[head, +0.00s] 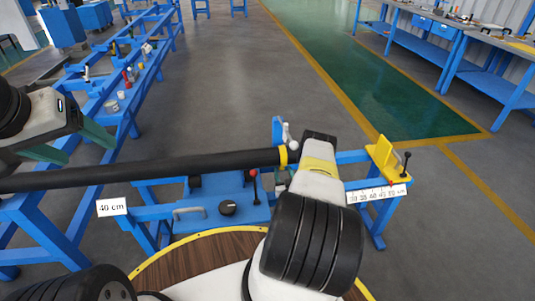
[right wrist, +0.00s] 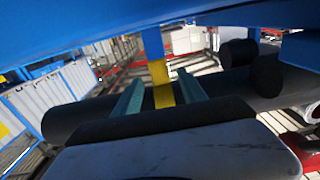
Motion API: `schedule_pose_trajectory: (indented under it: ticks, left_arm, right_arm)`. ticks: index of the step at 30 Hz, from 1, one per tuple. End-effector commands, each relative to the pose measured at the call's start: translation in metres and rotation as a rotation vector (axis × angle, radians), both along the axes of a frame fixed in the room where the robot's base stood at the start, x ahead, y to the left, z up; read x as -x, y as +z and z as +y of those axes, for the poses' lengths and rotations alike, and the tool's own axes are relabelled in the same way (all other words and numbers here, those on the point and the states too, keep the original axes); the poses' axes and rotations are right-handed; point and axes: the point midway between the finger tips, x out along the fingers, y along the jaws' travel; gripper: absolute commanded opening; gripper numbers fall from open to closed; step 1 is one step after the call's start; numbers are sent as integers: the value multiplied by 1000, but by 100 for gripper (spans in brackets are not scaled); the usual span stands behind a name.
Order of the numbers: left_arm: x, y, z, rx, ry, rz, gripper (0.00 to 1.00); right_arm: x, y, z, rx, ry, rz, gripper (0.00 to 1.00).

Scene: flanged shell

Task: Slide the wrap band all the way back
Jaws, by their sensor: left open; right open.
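A long black tube (head: 150,172) runs from the left edge to the centre in the head view. A narrow yellow band (head: 283,157) is around it near its right end, probably the wrap band. In the right wrist view a yellow strip (right wrist: 161,86) shows between the fingers, in front of the dark tube (right wrist: 70,118). My right gripper (right wrist: 161,78) is open, a finger on either side of the strip; contact cannot be told. In the head view my right arm hides its fingers. My left gripper (head: 88,148) is open and empty, above the tube at the left.
A blue stand (head: 215,195) under the tube carries a red-knobbed lever (head: 254,185) and a black knob (head: 228,208). A ruler plate (head: 378,194) is at its right, a "40 cm" sign (head: 112,206) at its left.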

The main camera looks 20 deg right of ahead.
Motion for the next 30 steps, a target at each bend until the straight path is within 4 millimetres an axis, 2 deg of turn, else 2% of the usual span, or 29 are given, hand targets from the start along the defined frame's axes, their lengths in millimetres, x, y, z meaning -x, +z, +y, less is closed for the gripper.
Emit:
schedule_pose_trajectory:
  ticks: [5, 13, 14, 21, 30]
  left_arm:
    - [0, 0, 0, 0, 0, 0, 71]
    - [0, 0, 0, 0, 0, 0, 71]
    - [0, 0, 0, 0, 0, 0, 71]
    - [0, 0, 0, 0, 0, 0, 71]
    - [0, 0, 0, 0, 0, 0, 71]
  right_arm:
    - [-15, 0, -3, 0, 0, 0, 49]
    - [-17, 0, -4, -1, 0, 1, 49]
    - [-17, 0, -4, -1, -1, 1, 47]
    - [-16, 0, -4, 0, -1, 1, 0]
    - [-16, 0, -4, 0, -1, 1, 0]
